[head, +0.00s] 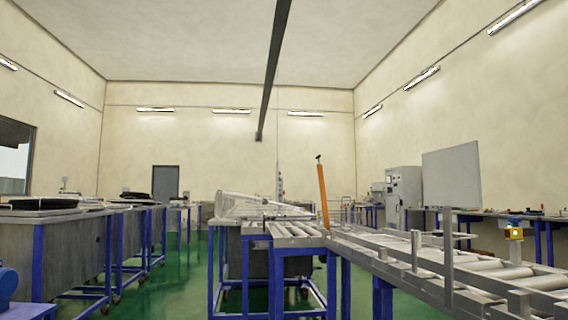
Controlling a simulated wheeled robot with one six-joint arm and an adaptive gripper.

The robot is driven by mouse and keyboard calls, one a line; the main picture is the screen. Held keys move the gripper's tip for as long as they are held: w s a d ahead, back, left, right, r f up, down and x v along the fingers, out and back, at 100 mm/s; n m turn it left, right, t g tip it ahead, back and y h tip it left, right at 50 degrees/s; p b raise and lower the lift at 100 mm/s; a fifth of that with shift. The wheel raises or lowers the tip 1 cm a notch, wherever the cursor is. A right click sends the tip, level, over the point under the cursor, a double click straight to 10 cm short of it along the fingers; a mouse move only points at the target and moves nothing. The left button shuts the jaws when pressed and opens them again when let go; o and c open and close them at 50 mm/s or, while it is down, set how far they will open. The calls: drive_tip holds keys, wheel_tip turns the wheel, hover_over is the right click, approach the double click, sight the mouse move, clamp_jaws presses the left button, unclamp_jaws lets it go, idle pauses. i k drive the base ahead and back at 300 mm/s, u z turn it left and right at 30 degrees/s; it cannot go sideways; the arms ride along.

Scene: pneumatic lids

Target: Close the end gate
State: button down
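An orange bar (323,195), which looks like the end gate, stands nearly upright, leaning slightly left. It rises where the roller conveyor (480,262) meets a short blue-legged roller table (292,230). A small dark knob (318,158) is at its top. Its foot is too small to make out clearly. My gripper is not in view.
A steel tank (72,245) on blue legs stands at the left, with more behind it. Grey posts (448,250) rise along the conveyor's near side. Green floor (175,290) is clear between the left tanks and the middle frame. A grey cabinet (405,187) stands at the back right.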

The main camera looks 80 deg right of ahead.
sight(320, 166)
drive_tip(key=i, duration=0.3)
drive_tip(key=z, duration=2.7)
drive_tip(key=i, duration=2.85)
drive_tip(key=u, duration=0.05)
